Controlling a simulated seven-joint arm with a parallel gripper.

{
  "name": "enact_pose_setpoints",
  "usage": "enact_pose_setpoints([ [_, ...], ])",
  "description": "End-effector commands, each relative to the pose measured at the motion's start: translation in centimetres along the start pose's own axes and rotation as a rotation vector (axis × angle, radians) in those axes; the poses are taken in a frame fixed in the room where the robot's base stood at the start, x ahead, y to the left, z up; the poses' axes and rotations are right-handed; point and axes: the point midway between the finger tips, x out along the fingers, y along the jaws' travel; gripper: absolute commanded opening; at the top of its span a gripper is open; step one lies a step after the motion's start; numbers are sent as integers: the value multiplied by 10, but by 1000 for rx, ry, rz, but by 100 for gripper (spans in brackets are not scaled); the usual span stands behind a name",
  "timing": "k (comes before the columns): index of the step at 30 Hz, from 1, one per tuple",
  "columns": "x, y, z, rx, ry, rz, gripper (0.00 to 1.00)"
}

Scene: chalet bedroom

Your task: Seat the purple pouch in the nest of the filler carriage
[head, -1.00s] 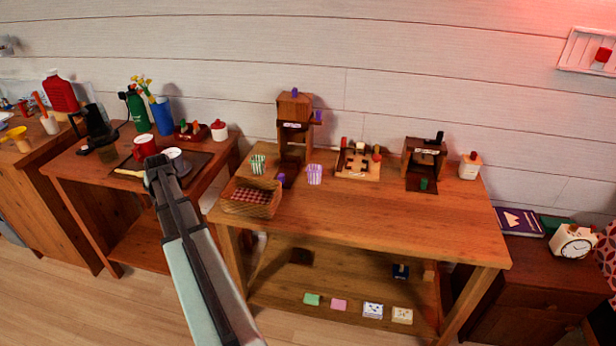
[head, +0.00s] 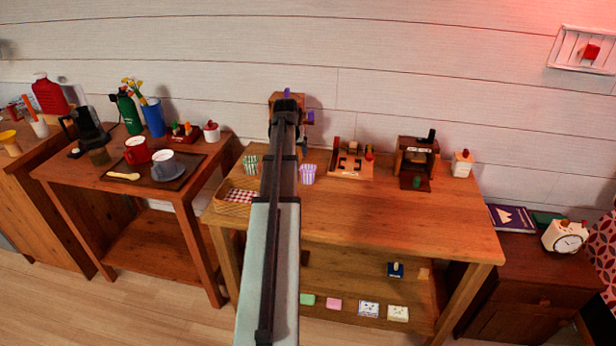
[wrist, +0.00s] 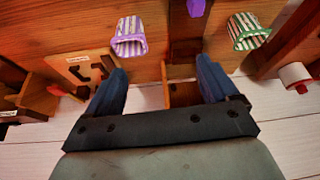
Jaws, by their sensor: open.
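The purple-and-white striped pouch (head: 308,173) stands on the main table, just right of my arm. It also shows in the wrist view (wrist: 130,38), upper left of my fingers. The wooden filler (head: 275,98) stands at the back of the table, mostly hidden behind my gripper (head: 287,108). In the wrist view, part of the filler's wood (wrist: 183,94) shows between my open, empty fingers, with a purple block (wrist: 196,7) above. I cannot make out the carriage's nest. A green-striped pouch (head: 250,163) stands left of my arm.
A wicker basket with checked cloth (head: 238,208) sits at the table's left front. A wooden board with pegs (head: 350,172) and a second wooden station (head: 416,160) stand to the right. The table's right front is clear. A side table (head: 110,178) holds mugs.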

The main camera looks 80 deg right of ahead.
Motion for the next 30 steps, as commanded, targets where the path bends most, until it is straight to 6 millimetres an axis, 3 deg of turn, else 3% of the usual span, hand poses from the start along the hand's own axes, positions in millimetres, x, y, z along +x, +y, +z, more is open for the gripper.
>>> enact_pose_setpoints([
  [1, -3, 17, -2, 18, -8, 11, 87],
  [3, -6, 31, -2, 33, -18, 22, 87],
  [7, -8, 46, -2, 48, -28, 32, 87],
  [11, 1, 49, -1, 51, -32, 34, 87],
  [24, 66, 50, 0, 50, -31, 33, 87],
  [30, 76, 51, 1, 50, -30, 33, 87],
])
